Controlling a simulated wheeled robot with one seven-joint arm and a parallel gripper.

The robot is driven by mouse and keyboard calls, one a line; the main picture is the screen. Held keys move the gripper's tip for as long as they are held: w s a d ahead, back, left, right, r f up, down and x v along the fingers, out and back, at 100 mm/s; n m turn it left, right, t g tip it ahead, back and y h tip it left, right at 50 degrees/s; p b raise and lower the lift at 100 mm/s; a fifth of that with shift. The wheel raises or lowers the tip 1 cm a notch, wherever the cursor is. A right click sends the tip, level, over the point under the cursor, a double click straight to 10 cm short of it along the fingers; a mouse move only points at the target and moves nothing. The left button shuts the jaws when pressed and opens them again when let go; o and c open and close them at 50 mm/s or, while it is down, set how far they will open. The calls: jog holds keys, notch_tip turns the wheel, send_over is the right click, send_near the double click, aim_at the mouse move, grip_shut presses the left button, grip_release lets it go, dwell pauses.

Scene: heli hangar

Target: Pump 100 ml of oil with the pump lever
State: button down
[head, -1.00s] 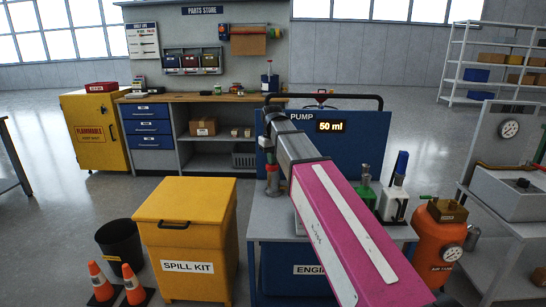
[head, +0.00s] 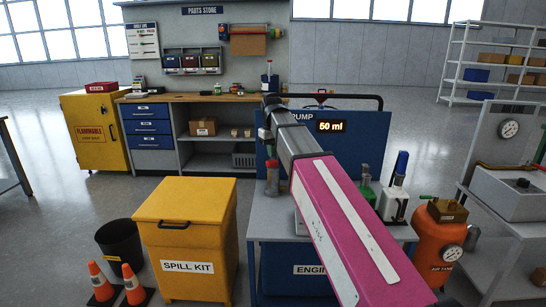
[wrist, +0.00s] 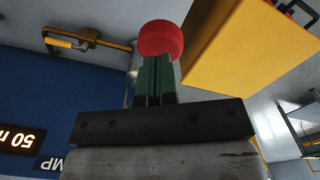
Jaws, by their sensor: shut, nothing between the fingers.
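The blue pump panel (head: 358,148) stands on the grey engine cart. Its display (head: 330,126) reads 50 ml, and the same display shows upside down in the wrist view (wrist: 18,138). My gripper (wrist: 157,70) is shut and empty, its green fingers pressed together. A round red knob (wrist: 160,38), seemingly the pump lever's, shows right at the fingertips; I cannot tell whether they touch. A red and grey part (head: 272,180) shows left of my arm in the head view.
A yellow spill kit bin (head: 187,225) stands left of the cart (head: 270,228). An orange air tank (head: 441,238) is further right. Cones (head: 132,285) stand at the lower left.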

jog(key=shift+f, duration=6.45)
jog(key=shift+r, duration=6.6)
jog(key=shift+s, duration=0.15)
